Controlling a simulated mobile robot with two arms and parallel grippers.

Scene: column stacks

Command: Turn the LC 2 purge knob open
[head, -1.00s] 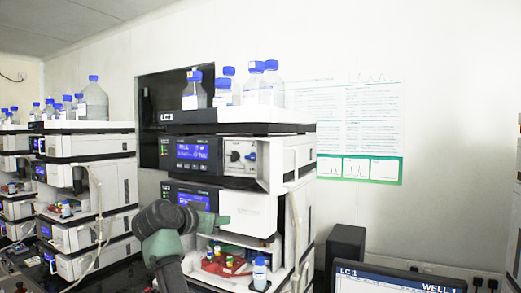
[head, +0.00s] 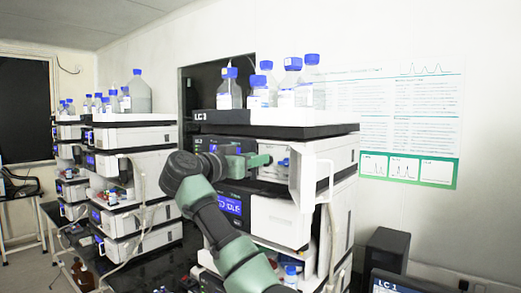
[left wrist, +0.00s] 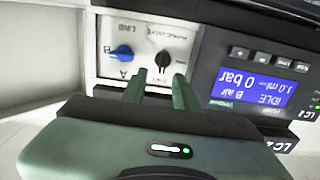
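The left wrist view looks upside down at the white valve panel (left wrist: 110,35). It has a black knob (left wrist: 163,59) and a blue knob (left wrist: 122,52). The two green fingertips of my left gripper (left wrist: 158,86) stand apart, just short of the panel, and the black knob lies between their lines. I see no contact. My right gripper is not in view.
A white door (head: 318,175) stands open just right of the panel. More stacks (head: 135,190) stand to the left. A monitor (head: 405,283) is at lower right.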

